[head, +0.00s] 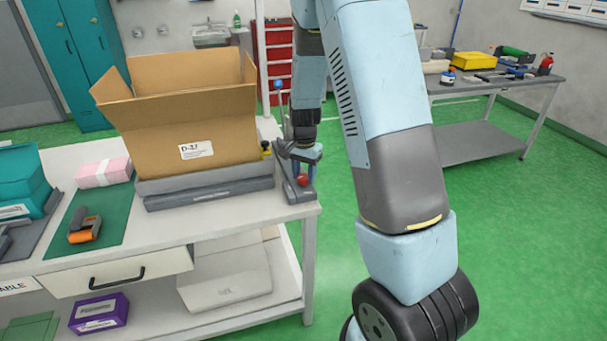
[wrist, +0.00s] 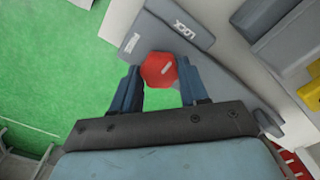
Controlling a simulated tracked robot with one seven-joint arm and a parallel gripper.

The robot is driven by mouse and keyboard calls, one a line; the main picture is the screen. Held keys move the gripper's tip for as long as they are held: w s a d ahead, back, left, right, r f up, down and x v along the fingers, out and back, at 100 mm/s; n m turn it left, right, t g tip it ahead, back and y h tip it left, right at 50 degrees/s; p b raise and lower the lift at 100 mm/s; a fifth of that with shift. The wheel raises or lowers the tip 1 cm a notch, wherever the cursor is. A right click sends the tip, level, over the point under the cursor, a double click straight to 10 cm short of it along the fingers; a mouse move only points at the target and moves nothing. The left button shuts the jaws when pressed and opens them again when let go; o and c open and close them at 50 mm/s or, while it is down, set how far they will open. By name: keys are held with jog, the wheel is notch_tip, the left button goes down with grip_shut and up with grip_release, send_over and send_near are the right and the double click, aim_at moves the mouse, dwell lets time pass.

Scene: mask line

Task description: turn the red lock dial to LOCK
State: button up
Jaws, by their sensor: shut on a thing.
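The red dial (wrist: 158,70) is a faceted knob on a grey plate at the right end of the bench. It also shows small in the head view (head: 303,180), just under my gripper. A short white mark on its face points toward the right and slightly up in the wrist view. The LOCK label (wrist: 184,30) is on the plate above and to the right of the dial. Smaller lettering lies above and left of it, too small to read surely. My gripper (wrist: 160,73) is shut on the dial, with one finger on each side.
An open cardboard box (head: 190,115) stands on a grey scale-like base (head: 208,194) left of the dial. A tape dispenser (head: 84,228) and pink pack (head: 104,172) lie farther left on the bench. Green floor is clear on the right, before another bench (head: 480,88).

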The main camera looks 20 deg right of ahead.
aim_at(305, 178)
dwell(0.5)
jog(key=o, duration=1)
jog(key=shift+o, duration=0.2)
jog(key=shift+r, duration=0.1)
notch_tip(305, 178, up, 14)
jog(key=shift+f, duration=0.25)
jog(key=shift+r, duration=0.1)
jog(key=s+r+n+t, duration=0.3)
jog(key=s+r+n, duration=0.1)
jog(key=s+r, duration=0.85)
jog(key=s+r+n+t, duration=0.1)
jog(key=s+n, duration=0.1)
jog(key=s, duration=0.6)
jog(key=s+r+n+t, duration=0.1)
jog(key=s+r+n, duration=0.1)
jog(key=s, duration=0.6)
jog(key=shift+r+n+t, duration=0.25)
jog(key=shift+n+t, duration=0.05)
jog(key=shift+n, duration=0.2)
